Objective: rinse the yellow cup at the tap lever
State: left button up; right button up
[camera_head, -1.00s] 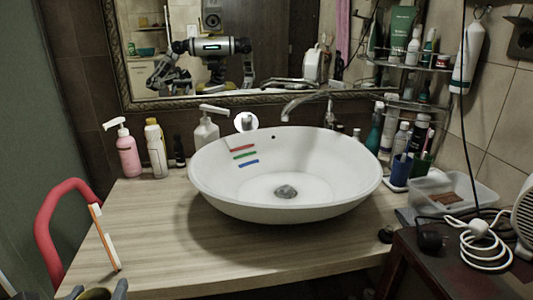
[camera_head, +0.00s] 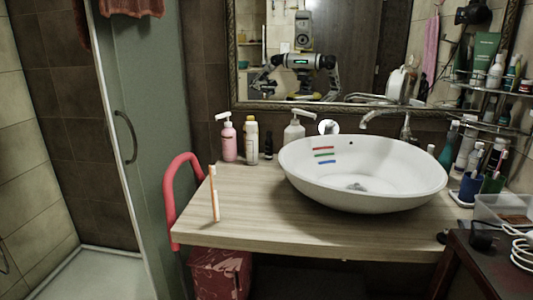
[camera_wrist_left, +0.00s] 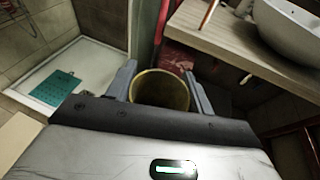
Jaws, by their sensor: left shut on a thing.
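The yellow cup (camera_wrist_left: 160,88) is in my left gripper (camera_wrist_left: 160,72) in the left wrist view, its dark yellow mouth facing the camera. The two grey fingers are on either side of it. They hold it off the counter, in front of its edge. The head view shows neither gripper nor the cup. In the head view, the metal tap (camera_head: 404,127) stands behind the white vessel basin (camera_head: 310,185), its spout reaching left over the back rim. I cannot make out the lever clearly. Red, green and blue stripes mark the basin's inner left wall.
An orange-and-white toothbrush (camera_head: 215,200) stands upright near the wooden counter's (camera_head: 255,222) left front. A pink pump bottle (camera_head: 229,140) and other bottles line the back. A red rail (camera_head: 172,190) stands left of the counter. A dark side table (camera_head: 480,270) is at right. The counter's left half is mostly clear.

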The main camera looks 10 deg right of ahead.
aim_at(404, 135)
jog(key=u, duration=1.5)
jog(key=i, duration=0.95)
jog(key=z, duration=3.4)
